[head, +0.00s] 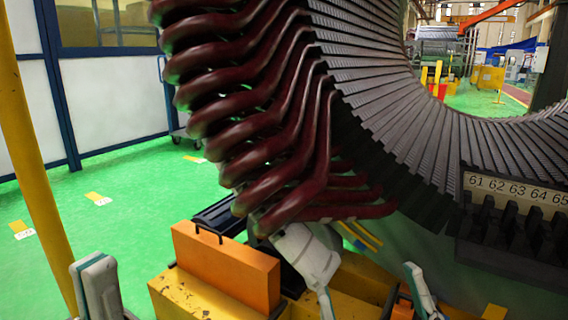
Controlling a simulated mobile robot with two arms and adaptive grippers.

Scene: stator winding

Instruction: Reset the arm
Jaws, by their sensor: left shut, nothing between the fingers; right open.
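My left gripper (93,262) is at the lower left edge of the head view, its pale grey fingers shut and empty. My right gripper (365,278) is at the bottom, right of centre. Its two pale fingers stand wide apart and nothing shows held between them. The arms behind both grippers are cut off by the bottom edge. The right gripper is below the dark red stator coils (270,185), and the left gripper is apart from them, to their lower left.
The large grey stator core (385,90) fills the upper right, with a numbered strip (515,190) below. An orange block (225,265) lies between the grippers on a yellow base (185,300). A yellow post (40,190) stands left.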

